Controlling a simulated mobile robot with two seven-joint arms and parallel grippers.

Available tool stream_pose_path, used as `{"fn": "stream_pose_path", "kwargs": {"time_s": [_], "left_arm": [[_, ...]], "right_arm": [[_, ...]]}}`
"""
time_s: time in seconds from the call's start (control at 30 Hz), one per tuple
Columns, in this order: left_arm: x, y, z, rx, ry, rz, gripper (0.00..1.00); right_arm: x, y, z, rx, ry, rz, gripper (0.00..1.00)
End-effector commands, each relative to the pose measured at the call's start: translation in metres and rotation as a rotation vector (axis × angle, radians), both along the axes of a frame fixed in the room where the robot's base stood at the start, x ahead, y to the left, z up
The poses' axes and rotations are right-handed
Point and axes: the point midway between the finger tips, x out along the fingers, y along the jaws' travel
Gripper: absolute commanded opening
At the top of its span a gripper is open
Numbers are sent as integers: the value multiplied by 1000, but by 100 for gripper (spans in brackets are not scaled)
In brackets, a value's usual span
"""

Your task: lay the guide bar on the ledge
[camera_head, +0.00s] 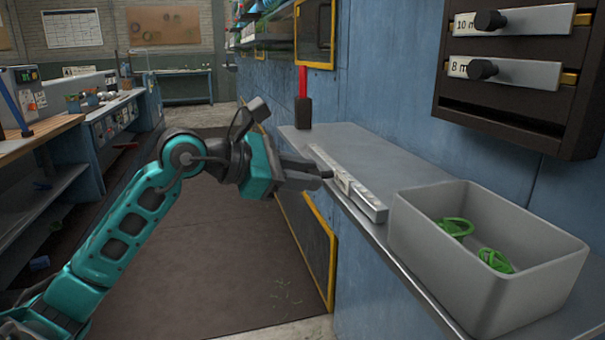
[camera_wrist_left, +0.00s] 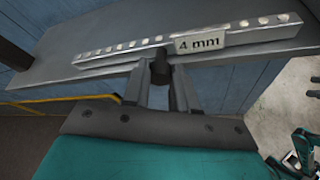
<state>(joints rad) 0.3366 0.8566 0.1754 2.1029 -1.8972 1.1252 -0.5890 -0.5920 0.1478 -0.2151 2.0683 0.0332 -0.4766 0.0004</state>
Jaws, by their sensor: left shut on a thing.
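The guide bar (camera_head: 350,185) is a long silver bar with a row of pale round marks. Its "4 mm" plate shows in the left wrist view (camera_wrist_left: 201,42). My left gripper (camera_head: 324,178) is shut on the bar's dark knob (camera_wrist_left: 160,66), reaching in from the aisle side. The bar lies lengthwise along the front edge of the grey ledge (camera_head: 395,160). Whether it touches the ledge or hovers just above it, I cannot tell. The fingertips partly hide the knob. My right gripper is not in view.
A grey bin (camera_head: 440,270) with green rings stands on the ledge near the bar's near end. A red-handled dark tool (camera_head: 303,105) stands at the far end. A dark rack (camera_head: 515,105) with bars marked "10 m" and "8 m" hangs above. The ledge behind the bar is clear.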

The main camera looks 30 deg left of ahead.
Motion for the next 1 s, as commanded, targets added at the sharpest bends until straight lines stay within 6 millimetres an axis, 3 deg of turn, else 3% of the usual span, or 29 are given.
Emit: {"fn": "stream_pose_path", "kwargs": {"time_s": [0.83, 0.87, 1.0], "left_arm": [[0, 0, -2, 0, -3, 0, 0], [0, 0, -2, 0, -3, 0, 28], [0, 0, -2, 0, -3, 0, 41]], "right_arm": [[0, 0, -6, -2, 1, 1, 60], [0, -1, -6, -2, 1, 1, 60], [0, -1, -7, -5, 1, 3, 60]]}}
